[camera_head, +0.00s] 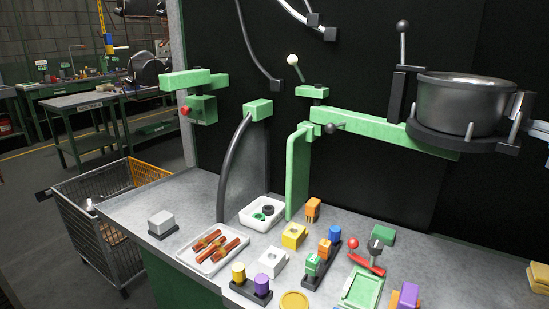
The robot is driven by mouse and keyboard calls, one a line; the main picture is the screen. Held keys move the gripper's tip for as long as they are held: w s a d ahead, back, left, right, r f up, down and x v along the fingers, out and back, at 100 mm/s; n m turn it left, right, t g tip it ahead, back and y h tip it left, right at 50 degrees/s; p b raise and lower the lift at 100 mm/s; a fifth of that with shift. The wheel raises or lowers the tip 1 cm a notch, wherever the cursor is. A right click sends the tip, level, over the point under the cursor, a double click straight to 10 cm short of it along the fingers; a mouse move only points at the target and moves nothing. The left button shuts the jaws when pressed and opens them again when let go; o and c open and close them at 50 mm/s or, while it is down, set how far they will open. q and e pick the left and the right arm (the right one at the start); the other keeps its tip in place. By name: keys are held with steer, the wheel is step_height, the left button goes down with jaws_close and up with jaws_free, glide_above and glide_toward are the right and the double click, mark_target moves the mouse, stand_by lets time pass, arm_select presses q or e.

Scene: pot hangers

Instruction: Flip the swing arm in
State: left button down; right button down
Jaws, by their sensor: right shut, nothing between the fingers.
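The green swing arm (385,131) reaches out to the right from its green post in front of the black back panel. At its outer end a dark round holder (425,140) carries a grey metal pot (460,100), upright. My right gripper (521,108) is at the right edge of the view, shut and empty, beside the pot's right side. I cannot tell whether it touches the pot or the holder. My left gripper is not in view.
A lever with a dark knob (402,50) stands at the pot's left. A grey worktop (150,205) below holds a white tray of brown-red rods (213,249) and several coloured blocks. A wire cart (95,210) stands at the left.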

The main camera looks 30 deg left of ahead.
stand_by(0.3)
arm_select(q)
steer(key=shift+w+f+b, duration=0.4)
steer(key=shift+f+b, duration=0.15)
steer(key=shift+b, duration=0.45)
arm_select(e)
steer(key=v, duration=1.2)
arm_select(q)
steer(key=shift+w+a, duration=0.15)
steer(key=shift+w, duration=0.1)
